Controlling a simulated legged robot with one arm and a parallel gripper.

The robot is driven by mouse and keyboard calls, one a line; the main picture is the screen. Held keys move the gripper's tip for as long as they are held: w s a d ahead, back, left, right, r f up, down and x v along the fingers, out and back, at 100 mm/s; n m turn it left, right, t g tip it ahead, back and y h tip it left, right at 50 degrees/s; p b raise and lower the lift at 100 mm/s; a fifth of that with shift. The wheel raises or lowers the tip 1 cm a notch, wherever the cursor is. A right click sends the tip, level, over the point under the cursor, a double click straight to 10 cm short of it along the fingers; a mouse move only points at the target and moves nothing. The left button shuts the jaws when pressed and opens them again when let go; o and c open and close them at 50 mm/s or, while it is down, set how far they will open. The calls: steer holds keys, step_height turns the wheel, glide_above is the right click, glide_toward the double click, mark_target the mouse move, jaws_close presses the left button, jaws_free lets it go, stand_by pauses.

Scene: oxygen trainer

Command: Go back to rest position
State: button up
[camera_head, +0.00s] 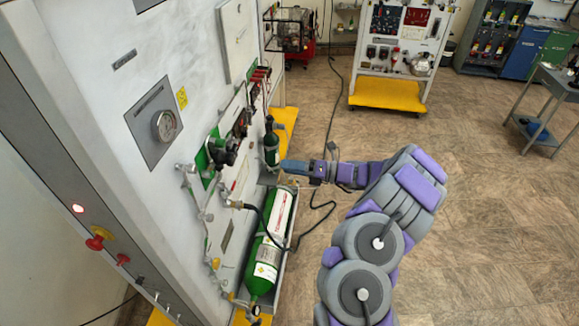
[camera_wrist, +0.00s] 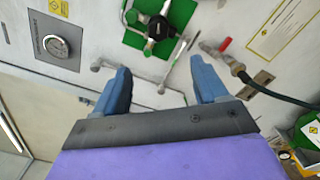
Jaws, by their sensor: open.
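My gripper (camera_head: 290,166) is stretched out to the left toward the white oxygen trainer panel (camera_head: 85,55), at the end of my grey and purple arm. In the wrist view my gripper (camera_wrist: 160,85) shows two blue fingers spread apart with nothing between them. Beyond the fingers are the panel's pipes and a black valve knob on a green plate (camera_wrist: 185,15). I cannot tell the exact gap between fingertips and panel. A red-handled valve (camera_wrist: 225,45) with a dark hose sits right of the right finger.
A green oxygen cylinder (camera_head: 266,262) lies in a tray beside the panel, below my gripper. A smaller green cylinder (camera_head: 271,148) stands behind the gripper. A gauge (camera_head: 164,126) is on the panel. A yellow-based stand (camera_head: 387,95) is at the back. Tiled floor (camera_head: 480,235) at right is clear.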

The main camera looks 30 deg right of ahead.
steer(key=shift+a, duration=0.1)
steer(key=s+a+r+n+g+b, duration=0.2)
steer(key=s+a+n+g+b, duration=0.25)
steer(key=a+n, duration=0.5)
steer(key=s+a+r+n+g+b, duration=0.2)
steer(key=s+a+n+g+b, duration=0.3)
steer(key=a, duration=0.7)
steer(key=s+a+f+n+g+h+b, duration=0.2)
steer(key=s+n, duration=0.3)
steer(key=s, duration=0.1)
steer(key=s+a+f+n+g+h+b, duration=0.1)
steer(key=s+a+n+g+h, duration=0.2)
steer(key=s, duration=0.4)
steer(key=s+d+f+n+t+h+b, duration=0.1)
steer(key=s+d+f+n+h+b, duration=0.3)
steer(key=s, duration=0.5)
steer(key=s+d+f+n+t+h+b, duration=0.1)
steer(key=s+d+f+n+h+b, duration=0.4)
steer(key=s+f+n, duration=0.3)
steer(key=shift+s+d+n+h+b, duration=0.3)
steer(key=shift+s+d+n+b, duration=0.2)
steer(key=shift+s+d+n, duration=0.3)
steer(key=shift+a, duration=0.1)
